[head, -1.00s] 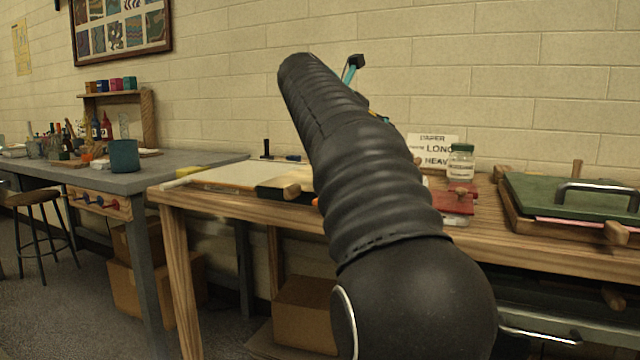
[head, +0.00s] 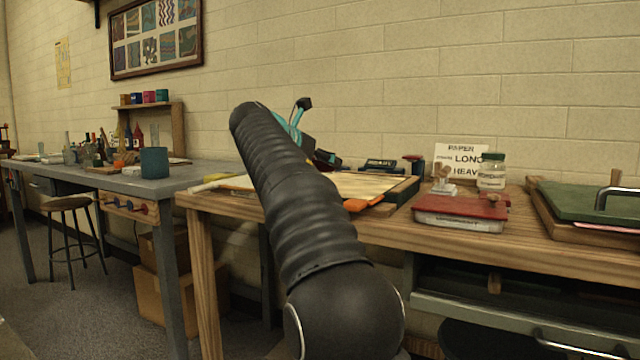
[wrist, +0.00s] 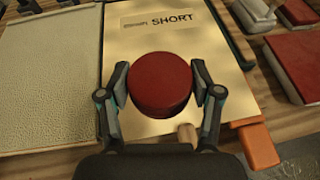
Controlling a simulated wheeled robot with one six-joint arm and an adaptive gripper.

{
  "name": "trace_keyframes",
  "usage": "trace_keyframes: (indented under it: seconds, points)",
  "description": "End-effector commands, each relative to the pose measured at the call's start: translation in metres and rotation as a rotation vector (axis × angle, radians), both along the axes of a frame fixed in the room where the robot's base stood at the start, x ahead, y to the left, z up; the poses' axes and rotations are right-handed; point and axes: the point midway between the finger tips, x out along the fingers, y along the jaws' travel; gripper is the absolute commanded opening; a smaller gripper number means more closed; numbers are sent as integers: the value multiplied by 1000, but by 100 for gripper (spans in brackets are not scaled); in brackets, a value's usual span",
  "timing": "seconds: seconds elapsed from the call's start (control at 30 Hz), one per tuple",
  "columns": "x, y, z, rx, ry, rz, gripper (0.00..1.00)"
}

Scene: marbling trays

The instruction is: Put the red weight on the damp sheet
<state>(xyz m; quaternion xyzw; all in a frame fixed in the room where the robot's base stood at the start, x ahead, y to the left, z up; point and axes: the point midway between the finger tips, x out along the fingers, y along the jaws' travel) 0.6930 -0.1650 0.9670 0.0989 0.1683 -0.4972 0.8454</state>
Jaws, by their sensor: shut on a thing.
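The red weight (wrist: 161,92) is a round, dark red disc in the middle of the wrist view. My gripper (wrist: 160,74) is shut on it, one finger at each side. Beneath it in the wrist view is a smooth cream sheet (wrist: 128,50) with a label reading SHORT at its far end. A pale, pebbled sheet (wrist: 48,85) lies to its left. I cannot tell by look which sheet is damp, or how high the weight is above the surface. In the head view my arm hides most of the gripper and part of the sheets.
A red-lidded box (head: 462,211) stands right of the sheets, before a sign (head: 458,160) and a jar (head: 491,172). A green board (head: 580,203) lies farther right. An orange block (wrist: 259,146) is near the right finger. A grey table (head: 180,178) stands left.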

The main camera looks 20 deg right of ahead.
Motion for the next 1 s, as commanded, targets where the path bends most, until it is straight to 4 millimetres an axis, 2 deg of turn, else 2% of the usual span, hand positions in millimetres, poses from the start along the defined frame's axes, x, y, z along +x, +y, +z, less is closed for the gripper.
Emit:
trace_keyframes:
  seconds: [0.17, 0.47, 0.9, 0.93, 1.0]
  points:
    - [5, 4, -5, -1, -2, 1, 4]
    - [4, 4, -42, -2, -2, 1, 4]
    - [4, 3, -45, -1, -2, 0, 4]
    - [5, 4, -46, -1, 0, 0, 72]
    - [5, 4, -46, -1, 0, 0, 89]
